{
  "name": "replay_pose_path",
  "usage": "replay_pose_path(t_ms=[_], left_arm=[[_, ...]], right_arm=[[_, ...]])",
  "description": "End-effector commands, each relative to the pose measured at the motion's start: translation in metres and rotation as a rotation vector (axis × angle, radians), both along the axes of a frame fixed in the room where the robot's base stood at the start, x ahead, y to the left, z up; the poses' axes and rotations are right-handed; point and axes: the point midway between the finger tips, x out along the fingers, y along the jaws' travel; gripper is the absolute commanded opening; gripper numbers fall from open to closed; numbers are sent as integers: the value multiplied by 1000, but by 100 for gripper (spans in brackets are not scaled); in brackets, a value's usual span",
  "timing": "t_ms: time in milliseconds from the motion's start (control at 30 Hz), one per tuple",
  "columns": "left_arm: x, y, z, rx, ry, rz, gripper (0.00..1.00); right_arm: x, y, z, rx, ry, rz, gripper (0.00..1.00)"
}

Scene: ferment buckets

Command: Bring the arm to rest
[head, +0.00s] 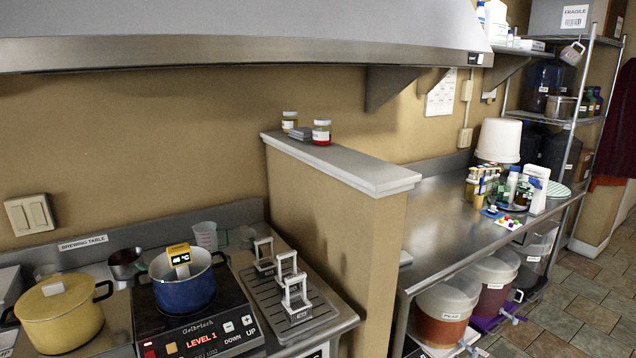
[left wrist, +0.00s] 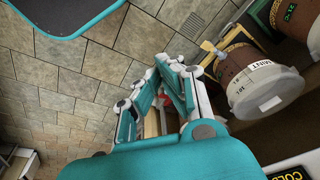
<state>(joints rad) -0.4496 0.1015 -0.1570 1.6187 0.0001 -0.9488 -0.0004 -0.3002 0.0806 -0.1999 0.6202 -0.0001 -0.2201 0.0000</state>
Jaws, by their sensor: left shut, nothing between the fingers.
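My left gripper (left wrist: 172,68) shows in the left wrist view, with its teal and white fingers closed together and nothing held between them. It hangs over a tiled floor (left wrist: 125,50), apart from the nearby buckets. A white-lidded bucket labelled MINT (left wrist: 265,92) with brown contents is to its right in that view. Neither arm nor gripper shows in the head view. My right gripper is in no view.
In the head view a blue pot (head: 187,290) stands on a hot plate and a yellow pot (head: 60,318) is left of it. A low partition (head: 335,165) divides the counters. Buckets, one labelled PEAR (head: 447,310), stand under the right-hand table (head: 440,235).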

Motion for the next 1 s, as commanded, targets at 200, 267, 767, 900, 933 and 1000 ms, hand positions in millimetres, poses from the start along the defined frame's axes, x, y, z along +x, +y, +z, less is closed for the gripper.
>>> replay_pose_path(t_ms=[200,267,767,900,933,1000], left_arm=[[-71,11,-127,9,69,-13,0],[-94,15,-151,11,82,-15,0],[-175,31,-205,17,118,-27,0],[-175,31,-205,17,118,-27,0],[-175,31,-205,17,118,-27,0],[-175,31,-205,17,118,-27,0]], right_arm=[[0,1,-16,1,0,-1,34],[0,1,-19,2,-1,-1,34],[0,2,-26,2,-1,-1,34],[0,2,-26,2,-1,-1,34],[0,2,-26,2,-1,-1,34],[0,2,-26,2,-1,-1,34]])
